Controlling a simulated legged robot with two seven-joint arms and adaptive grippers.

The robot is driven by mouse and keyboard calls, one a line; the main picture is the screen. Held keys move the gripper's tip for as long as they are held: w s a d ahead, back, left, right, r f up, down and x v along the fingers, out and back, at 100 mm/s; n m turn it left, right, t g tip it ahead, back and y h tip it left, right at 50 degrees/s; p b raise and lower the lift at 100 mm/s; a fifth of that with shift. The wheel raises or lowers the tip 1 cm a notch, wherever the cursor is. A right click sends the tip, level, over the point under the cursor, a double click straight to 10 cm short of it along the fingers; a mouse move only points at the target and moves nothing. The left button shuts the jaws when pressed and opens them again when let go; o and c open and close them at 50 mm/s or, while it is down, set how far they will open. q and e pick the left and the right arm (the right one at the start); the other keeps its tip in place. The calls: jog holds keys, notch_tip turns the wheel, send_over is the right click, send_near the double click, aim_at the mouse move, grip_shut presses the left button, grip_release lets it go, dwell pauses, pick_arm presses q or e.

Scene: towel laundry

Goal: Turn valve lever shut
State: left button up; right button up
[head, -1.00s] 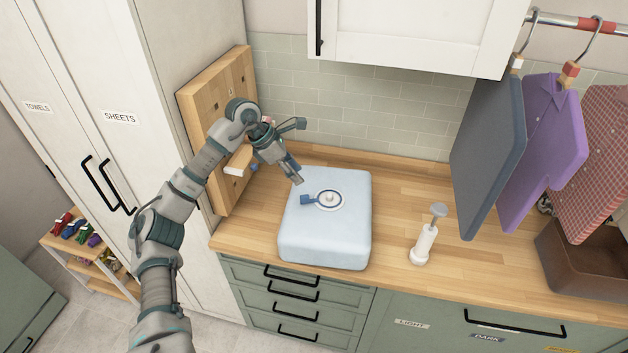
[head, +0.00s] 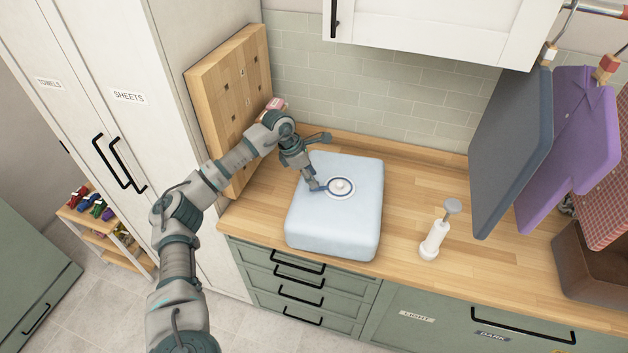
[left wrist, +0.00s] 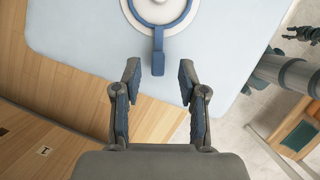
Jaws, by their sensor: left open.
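A pale blue, puffy square bag (head: 340,225) lies on the wooden counter. On its top is a round white valve (head: 341,187) with a blue ring and a blue lever. In the left wrist view the lever (left wrist: 158,48) points from the ring toward my left gripper (left wrist: 159,82). In the head view my left gripper (head: 315,184) hides part of the lever. A small dark fingered part (left wrist: 302,34) at the left wrist view's right edge may be my right gripper.
A white hand pump (head: 434,240) stands to the right of the bag. A wooden board (head: 228,100) leans at the back left, close to my left arm. The counter between bag and pump is clear.

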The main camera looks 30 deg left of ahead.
pick_arm(q)
jog(key=shift+w+d+f, duration=0.15)
jog(key=shift+f, duration=0.85)
jog(key=shift+w+f, duration=0.15)
jog(key=shift+f, duration=0.1)
jog(key=shift+a+f, duration=0.15)
jog(key=shift+a, duration=0.05)
jog(key=shift+d, duration=0.15)
grip_shut()
pick_arm(e)
jog(key=shift+s+a+r, duration=0.1)
jog(key=shift+s+a, duration=0.15)
jog(key=shift+s, duration=0.55)
pick_arm(q)
jog(key=shift+d, duration=0.1)
